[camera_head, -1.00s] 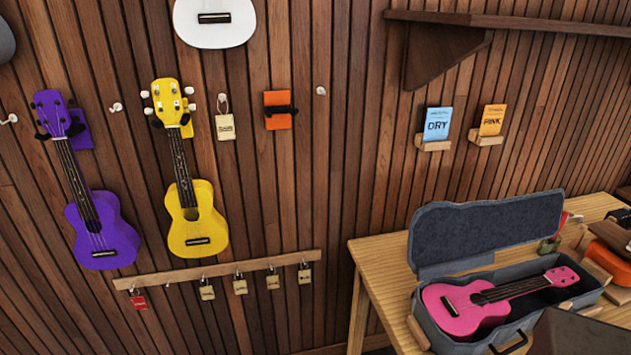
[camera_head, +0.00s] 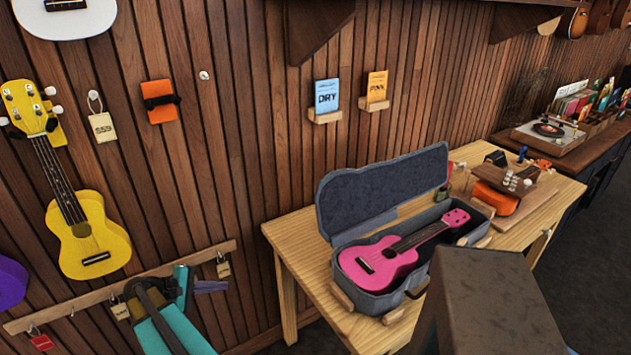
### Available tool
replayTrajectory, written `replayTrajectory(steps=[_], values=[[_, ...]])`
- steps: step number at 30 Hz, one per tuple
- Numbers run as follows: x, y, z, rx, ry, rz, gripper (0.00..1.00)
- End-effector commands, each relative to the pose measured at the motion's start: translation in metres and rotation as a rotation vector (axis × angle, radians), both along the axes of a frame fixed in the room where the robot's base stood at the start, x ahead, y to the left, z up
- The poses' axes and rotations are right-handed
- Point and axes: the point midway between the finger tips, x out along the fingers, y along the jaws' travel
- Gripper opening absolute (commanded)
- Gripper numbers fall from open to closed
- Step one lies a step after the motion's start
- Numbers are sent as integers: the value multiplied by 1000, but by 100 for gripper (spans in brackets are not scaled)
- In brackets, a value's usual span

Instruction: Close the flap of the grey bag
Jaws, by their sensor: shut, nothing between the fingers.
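The grey bag (camera_head: 345,240) shows as an open grey ukulele case on the wooden table. Its flap (camera_head: 380,190) stands raised along the back side, lining facing me. A pink ukulele (camera_head: 380,262) lies inside, its neck toward the right end. My teal and dark arm reaches in at the bottom left. My gripper (camera_head: 211,287) appears at its end as a narrow dark tip, shut and empty. It is left of the table, well apart from the case and flap.
The wooden table (camera_head: 300,235) also holds an orange item (camera_head: 495,198) on the right. A dark block, perhaps my own body, covers the table's front right.

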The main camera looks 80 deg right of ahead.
Motion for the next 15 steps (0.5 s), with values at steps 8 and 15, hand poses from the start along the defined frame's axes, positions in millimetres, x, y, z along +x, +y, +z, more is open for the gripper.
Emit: replayTrajectory(steps=[8,15], values=[[-59,-112,127,-259,117,-140,0],[-126,-171,238,-456,241,-276,0]])
